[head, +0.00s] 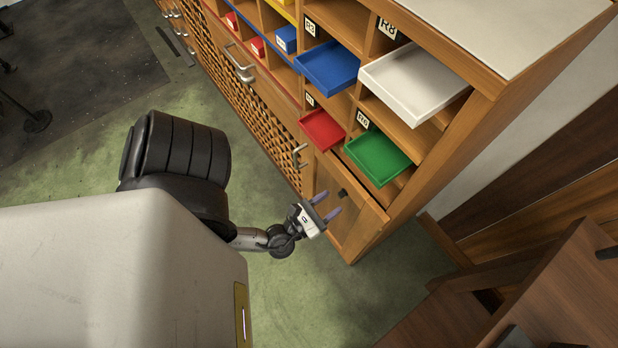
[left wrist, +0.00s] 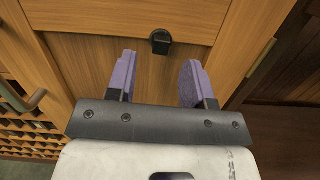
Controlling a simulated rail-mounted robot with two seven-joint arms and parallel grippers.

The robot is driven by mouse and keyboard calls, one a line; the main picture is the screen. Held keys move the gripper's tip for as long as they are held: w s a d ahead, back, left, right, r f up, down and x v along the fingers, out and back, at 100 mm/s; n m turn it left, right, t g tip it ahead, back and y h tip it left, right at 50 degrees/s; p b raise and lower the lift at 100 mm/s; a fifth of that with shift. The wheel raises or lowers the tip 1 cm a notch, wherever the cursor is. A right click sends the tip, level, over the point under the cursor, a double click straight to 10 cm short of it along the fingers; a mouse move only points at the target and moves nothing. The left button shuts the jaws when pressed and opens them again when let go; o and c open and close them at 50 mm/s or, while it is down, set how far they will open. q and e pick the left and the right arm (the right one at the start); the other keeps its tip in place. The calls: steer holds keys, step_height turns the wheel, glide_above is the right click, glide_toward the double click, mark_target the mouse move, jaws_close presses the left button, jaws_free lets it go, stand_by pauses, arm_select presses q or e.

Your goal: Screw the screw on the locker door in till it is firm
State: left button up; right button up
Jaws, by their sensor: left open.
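The locker door (head: 360,212) is a wooden panel low at the right end of the cabinet. It also shows in the left wrist view (left wrist: 145,75). A small black screw head or knob (left wrist: 161,41) sits on the door's upper frame, and it shows as a dark spot in the head view (head: 342,193). My left gripper (head: 328,206) is open, its two purple-padded fingers pointing at the door. In the left wrist view the fingers (left wrist: 155,78) stand apart below the black screw, with nothing between them. My right gripper is not in view.
Pulled-out trays in white (head: 415,84), blue (head: 328,67), red (head: 322,130) and green (head: 378,157) jut from the cabinet above the door. A metal handle (head: 299,156) is left of the door. Dark wooden furniture (head: 545,285) stands at the lower right. Green floor is clear before the cabinet.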

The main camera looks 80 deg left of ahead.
arm_select(q)
steer(key=p+v, duration=0.1)
steer(key=v, duration=1)
